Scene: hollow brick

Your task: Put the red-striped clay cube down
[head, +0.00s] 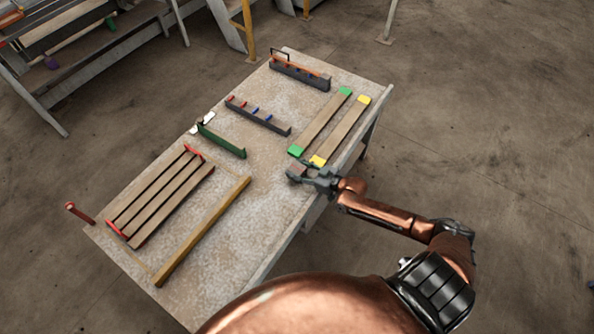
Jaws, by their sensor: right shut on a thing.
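My right gripper (303,173) is low over the right side of the table, close to the near ends of the green-ended and yellow-ended planks. It is shut on a small brownish block, the clay cube (298,169), which is mostly hidden by the fingers. Its red stripe is too small to make out. I cannot tell whether the cube touches the tabletop. My left gripper is not in view.
The table (225,225) holds a green-ended plank (320,123), a yellow-ended plank (342,131), a dark rack with colored marks (258,116), a toolbox-like tray (300,75), a green bar (221,140), a slatted frame (160,197) and a long wooden bar (203,230). Bare tabletop lies left of the gripper.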

